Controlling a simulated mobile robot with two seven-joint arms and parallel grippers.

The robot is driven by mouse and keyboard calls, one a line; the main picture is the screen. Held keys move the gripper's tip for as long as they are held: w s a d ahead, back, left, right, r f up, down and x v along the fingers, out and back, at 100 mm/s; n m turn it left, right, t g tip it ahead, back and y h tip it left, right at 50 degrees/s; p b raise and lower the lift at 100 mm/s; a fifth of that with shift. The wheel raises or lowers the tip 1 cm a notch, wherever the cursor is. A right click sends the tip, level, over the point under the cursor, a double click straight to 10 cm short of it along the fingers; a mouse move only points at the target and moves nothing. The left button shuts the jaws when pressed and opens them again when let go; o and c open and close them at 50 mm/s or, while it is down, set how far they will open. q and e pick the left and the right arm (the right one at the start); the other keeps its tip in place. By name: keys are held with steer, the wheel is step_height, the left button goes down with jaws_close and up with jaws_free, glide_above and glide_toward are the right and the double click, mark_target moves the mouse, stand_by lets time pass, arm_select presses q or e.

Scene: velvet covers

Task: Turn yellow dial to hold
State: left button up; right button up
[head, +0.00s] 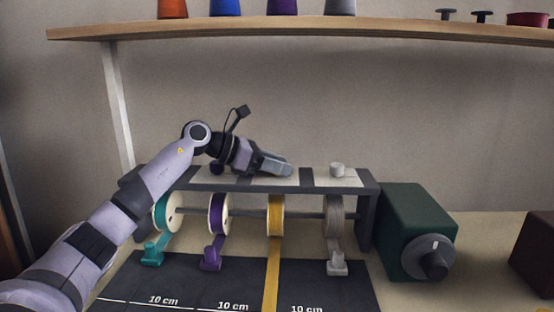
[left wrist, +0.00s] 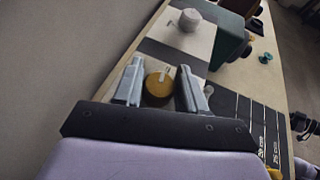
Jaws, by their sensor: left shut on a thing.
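The yellow dial (left wrist: 158,88) is a round knob with a pale mark on its top, on the upper bar of the ribbon rack (head: 310,177). My left gripper (left wrist: 160,76) is shut on it, one finger on each side. In the head view my left gripper (head: 280,167) hides the dial. The yellow spool (head: 276,215) hangs below, its yellow ribbon (head: 271,275) running down over the dark mat. No hold label can be read.
A purple dial (head: 217,168) and a white dial (head: 338,169) flank my left gripper. Teal, purple and grey spools hang beside the yellow one. A green box (head: 405,225) with a dark knob stands right of the rack.

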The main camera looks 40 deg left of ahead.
arm_select(q)
steer(key=shift+r+m+g+h+p, duration=0.15)
steer(key=shift+m+g+h+p, duration=0.25)
steer(key=shift+m+h+p, duration=0.2)
steer(key=shift+m+g+h, duration=0.3)
steer(key=shift+m+h, duration=0.1)
steer(key=o, duration=1)
steer(key=shift+c, duration=0.2)
steer(key=shift+f, duration=0.25)
